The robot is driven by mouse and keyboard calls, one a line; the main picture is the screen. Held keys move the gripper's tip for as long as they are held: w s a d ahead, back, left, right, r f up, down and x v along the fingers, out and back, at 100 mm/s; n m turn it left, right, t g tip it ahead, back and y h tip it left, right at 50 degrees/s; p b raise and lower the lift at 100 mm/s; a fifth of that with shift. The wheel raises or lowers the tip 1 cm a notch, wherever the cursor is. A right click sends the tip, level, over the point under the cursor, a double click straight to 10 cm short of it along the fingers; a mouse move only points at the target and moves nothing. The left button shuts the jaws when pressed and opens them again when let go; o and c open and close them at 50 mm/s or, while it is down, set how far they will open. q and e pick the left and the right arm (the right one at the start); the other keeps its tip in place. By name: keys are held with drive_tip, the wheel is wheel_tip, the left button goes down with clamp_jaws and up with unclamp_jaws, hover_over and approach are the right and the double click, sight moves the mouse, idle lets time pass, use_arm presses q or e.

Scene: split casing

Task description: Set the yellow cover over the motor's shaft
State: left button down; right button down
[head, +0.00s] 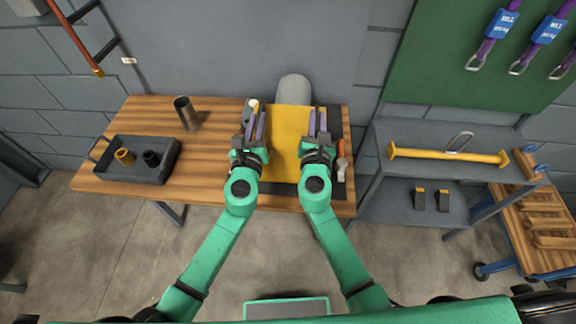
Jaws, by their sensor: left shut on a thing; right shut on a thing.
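The yellow cover (287,140) is a broad flat-looking panel in the middle right of the wooden table. My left gripper (255,124) is shut on its left edge. My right gripper (318,124) is shut on its right edge. A grey rounded motor body (294,89) shows behind the cover's far edge. The motor's shaft is hidden, and I cannot tell whether the cover touches anything beneath it.
A dark mat (336,186) lies under this area, with a hammer (342,170) at its right. A dark cup (187,113) and a grey tray (165,173) with two small parts stand on the wooden table (215,185). A grey shelf unit (440,157) stands right.

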use_arm(q)
drive_tip(key=shift+s+d+f+b, duration=0.1)
drive_tip(key=shift+d+f+b, duration=0.25)
drive_tip(key=shift+f, duration=0.2)
use_arm(e)
drive_tip(key=shift+a+f, duration=0.2)
drive_tip(key=shift+f, duration=0.35)
use_arm(q)
drive_tip(key=c, duration=0.8)
unclamp_jaws()
drive_tip(key=shift+a+r+p, duration=0.1)
drive_tip(key=shift+r+p, duration=0.15)
drive_tip(key=shift+p, duration=0.1)
drive_tip(key=shift+c, duration=0.2)
use_arm(e)
drive_tip(key=c, duration=0.8)
unclamp_jaws()
drive_tip(key=shift+r, duration=0.25)
drive_tip(key=shift+c, duration=0.2)
use_arm(q)
drive_tip(key=shift+s+a, duration=0.1)
use_arm(e)
drive_tip(key=shift+s+d, duration=0.1)
